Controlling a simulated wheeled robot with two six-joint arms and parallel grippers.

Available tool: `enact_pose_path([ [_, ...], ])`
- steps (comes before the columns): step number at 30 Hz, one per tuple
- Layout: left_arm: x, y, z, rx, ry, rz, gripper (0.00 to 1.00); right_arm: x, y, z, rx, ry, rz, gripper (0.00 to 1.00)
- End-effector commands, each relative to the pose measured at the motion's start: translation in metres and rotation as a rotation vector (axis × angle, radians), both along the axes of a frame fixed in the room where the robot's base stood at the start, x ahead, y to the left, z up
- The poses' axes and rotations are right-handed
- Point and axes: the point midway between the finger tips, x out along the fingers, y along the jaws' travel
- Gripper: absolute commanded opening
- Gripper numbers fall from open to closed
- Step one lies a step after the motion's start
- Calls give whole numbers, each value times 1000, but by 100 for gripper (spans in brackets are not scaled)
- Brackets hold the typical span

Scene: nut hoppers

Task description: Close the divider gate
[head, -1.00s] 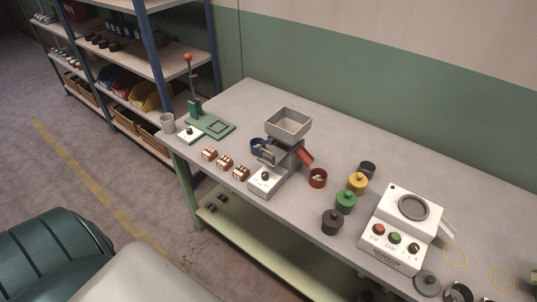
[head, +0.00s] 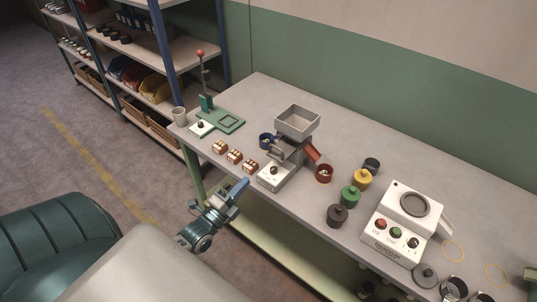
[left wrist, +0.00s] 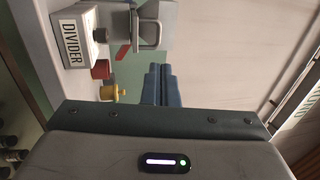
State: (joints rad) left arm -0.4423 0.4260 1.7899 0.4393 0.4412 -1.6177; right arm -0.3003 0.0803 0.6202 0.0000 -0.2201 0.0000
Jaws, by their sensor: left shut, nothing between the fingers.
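The divider (head: 278,176) is a white box with a black knob, under a grey square hopper (head: 297,123), near the bench's front edge. Its DIVIDER label (left wrist: 72,43) reads sideways in the left wrist view. A grey looped handle (head: 275,152) stands at the divider's left; it also shows in the left wrist view (left wrist: 150,45). I cannot tell for sure how far the gate is open. My left gripper (head: 243,184) is shut and empty, in front of the divider and apart from it; its blue fingers (left wrist: 157,84) lie together in the wrist view. My right gripper is out of view.
A red chute (head: 311,154) leads down toward a red cup (head: 324,174). Yellow (head: 362,178), green (head: 350,196) and dark (head: 337,215) lidded pots and a white machine (head: 396,233) stand right.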

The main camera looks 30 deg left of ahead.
Motion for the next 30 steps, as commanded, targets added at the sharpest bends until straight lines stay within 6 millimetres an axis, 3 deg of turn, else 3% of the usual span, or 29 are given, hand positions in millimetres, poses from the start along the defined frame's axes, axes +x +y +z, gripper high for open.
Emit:
enact_pose_path([
  [12,81,-6,18,-2,-1,2,0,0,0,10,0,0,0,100],
  [18,112,-8,24,-3,2,1,0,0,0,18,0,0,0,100],
  [24,126,-9,25,-3,3,1,0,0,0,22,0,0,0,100],
  [30,128,-9,24,-3,4,0,0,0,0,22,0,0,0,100],
])
